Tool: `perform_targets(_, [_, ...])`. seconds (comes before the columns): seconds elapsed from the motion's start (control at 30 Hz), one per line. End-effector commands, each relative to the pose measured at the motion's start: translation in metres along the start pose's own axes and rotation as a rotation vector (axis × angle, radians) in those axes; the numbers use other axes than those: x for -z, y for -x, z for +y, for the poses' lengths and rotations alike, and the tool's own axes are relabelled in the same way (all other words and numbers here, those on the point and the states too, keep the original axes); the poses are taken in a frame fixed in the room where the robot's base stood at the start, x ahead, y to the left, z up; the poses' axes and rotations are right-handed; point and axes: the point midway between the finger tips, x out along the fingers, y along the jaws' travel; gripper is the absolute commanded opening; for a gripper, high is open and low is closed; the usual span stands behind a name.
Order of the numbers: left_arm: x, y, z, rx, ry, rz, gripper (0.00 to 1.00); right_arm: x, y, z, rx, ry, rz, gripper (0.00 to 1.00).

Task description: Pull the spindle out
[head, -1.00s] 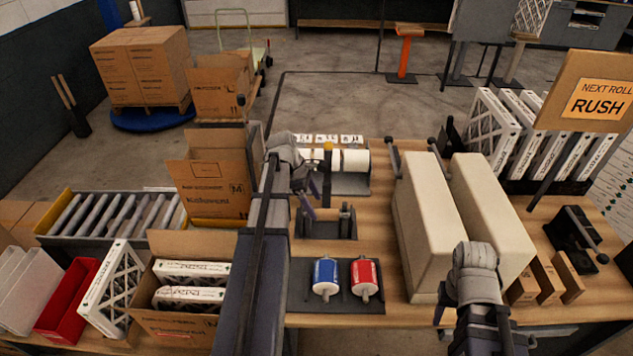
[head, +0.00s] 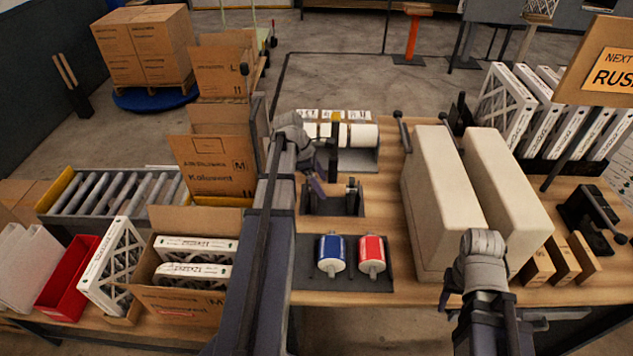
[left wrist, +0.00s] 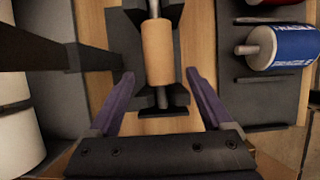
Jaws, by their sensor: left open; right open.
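A brown cardboard core (left wrist: 158,52) sits on a grey metal spindle (left wrist: 162,97) in a black stand (left wrist: 168,12) in the left wrist view. The stand also shows in the head view (head: 335,204), partly hidden by my left arm. My left gripper (left wrist: 160,80) is open, its purple fingers on either side of the core's near end, apart from it. In the head view, my left gripper (head: 317,182) is over the stand's left side. My right gripper (head: 488,308) is open and empty near the front edge of the table, before the cream blocks.
A blue roll (head: 331,254) and a red roll (head: 371,255) lie on a dark mat in front of the stand. White label rolls (head: 360,135) are behind it. Tall cream blocks (head: 440,200) stand to the right. Open cartons (head: 215,165) stand left of my left arm.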

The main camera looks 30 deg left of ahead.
Motion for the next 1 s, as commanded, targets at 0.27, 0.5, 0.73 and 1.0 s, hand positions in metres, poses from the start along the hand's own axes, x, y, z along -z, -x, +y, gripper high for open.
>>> perform_targets(0.27, [0.001, -0.022, 0.0, -0.001, 0.001, 0.0, 0.84, 0.001, -0.021, -0.002, 0.0, -0.001, 0.0, 0.5])
perform_targets(0.5, [0.0, -0.021, 0.0, -0.001, 0.001, 0.0, 0.81, 0.001, -0.019, -0.002, 0.0, -0.001, 0.0, 0.5])
perform_targets(0.73, [0.0, -0.021, 0.0, -0.001, 0.001, 0.0, 0.56, 0.001, -0.02, -0.002, 0.0, -0.001, 0.0, 0.5])
perform_targets(1.0, [0.0, -0.021, 0.0, -0.001, 0.001, 0.0, 0.25, 0.001, -0.02, -0.002, 0.0, -0.001, 0.0, 0.5])
